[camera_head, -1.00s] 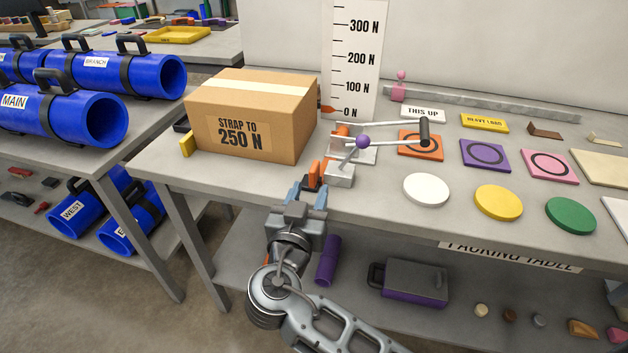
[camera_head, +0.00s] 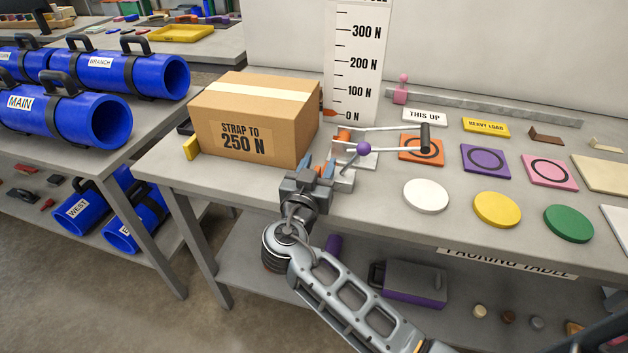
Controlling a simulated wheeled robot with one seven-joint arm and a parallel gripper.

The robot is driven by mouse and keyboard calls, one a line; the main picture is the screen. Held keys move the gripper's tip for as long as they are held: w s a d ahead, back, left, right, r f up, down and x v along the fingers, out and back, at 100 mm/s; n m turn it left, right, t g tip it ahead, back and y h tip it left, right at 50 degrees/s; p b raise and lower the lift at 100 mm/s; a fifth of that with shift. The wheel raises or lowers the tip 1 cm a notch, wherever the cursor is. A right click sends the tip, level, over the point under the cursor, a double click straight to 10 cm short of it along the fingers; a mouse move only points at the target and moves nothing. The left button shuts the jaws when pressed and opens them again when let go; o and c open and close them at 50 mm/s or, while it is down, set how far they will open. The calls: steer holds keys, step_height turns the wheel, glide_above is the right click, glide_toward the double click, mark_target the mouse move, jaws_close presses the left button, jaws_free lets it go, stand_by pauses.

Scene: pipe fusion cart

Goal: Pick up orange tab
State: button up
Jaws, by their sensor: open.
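My gripper (camera_head: 317,166) is open, its two blue-grey fingertips reaching over the packing table's front edge near the box's right front corner. The cardboard box (camera_head: 252,120), labelled "STRAP TO 250 N", stands left of the tool.
A yellow tab (camera_head: 192,146) lies at the box's left side. An upright force scale (camera_head: 357,65) stands behind the tool. White (camera_head: 426,196), yellow (camera_head: 497,209) and green (camera_head: 568,223) discs lie to the right. Blue pipes (camera_head: 120,76) fill the left table.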

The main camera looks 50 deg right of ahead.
jaws_close()
stand_by(0.5)
